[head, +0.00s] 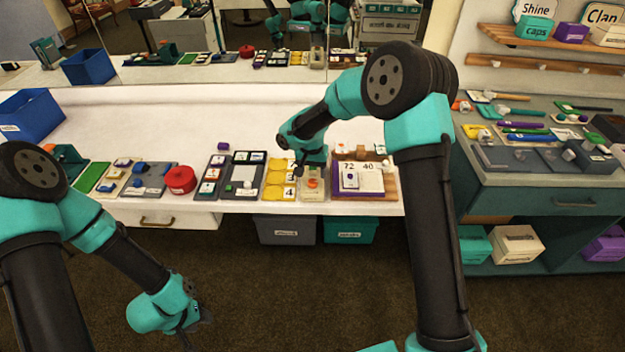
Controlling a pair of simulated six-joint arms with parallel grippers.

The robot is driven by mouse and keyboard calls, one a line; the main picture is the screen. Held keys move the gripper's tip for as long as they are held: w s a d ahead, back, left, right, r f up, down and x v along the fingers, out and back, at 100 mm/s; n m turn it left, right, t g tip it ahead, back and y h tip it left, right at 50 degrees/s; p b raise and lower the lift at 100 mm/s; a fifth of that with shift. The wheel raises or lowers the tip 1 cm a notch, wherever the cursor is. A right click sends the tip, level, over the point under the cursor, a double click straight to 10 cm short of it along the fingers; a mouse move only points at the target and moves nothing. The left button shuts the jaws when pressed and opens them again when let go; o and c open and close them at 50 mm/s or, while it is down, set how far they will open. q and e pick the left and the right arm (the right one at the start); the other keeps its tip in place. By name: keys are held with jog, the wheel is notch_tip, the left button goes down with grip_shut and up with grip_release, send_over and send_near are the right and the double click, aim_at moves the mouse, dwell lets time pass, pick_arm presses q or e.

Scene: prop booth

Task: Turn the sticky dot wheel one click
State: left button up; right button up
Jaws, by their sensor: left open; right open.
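A small beige device with an orange round part (312,184) sits near the front edge of the white table. It may be the sticky dot wheel, but it is too small to be sure. My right gripper (302,174) is pointed down just above or beside it, open; I cannot tell whether it touches. The gripper and wrist hide the back of the device. My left gripper (196,327) hangs low over the floor in front of the table, away from everything, open and empty.
A red round container (180,180), yellow number cards (280,176) and a board marked 72 and 40 (362,180) line the table (230,125). A blue bin (30,115) stands at left. A teal side counter (540,185) stands at right. The table's back strip is clear.

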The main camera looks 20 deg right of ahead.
aim_at(312, 181)
jog(key=shift+f, duration=2.15)
jog(key=c, duration=0.9)
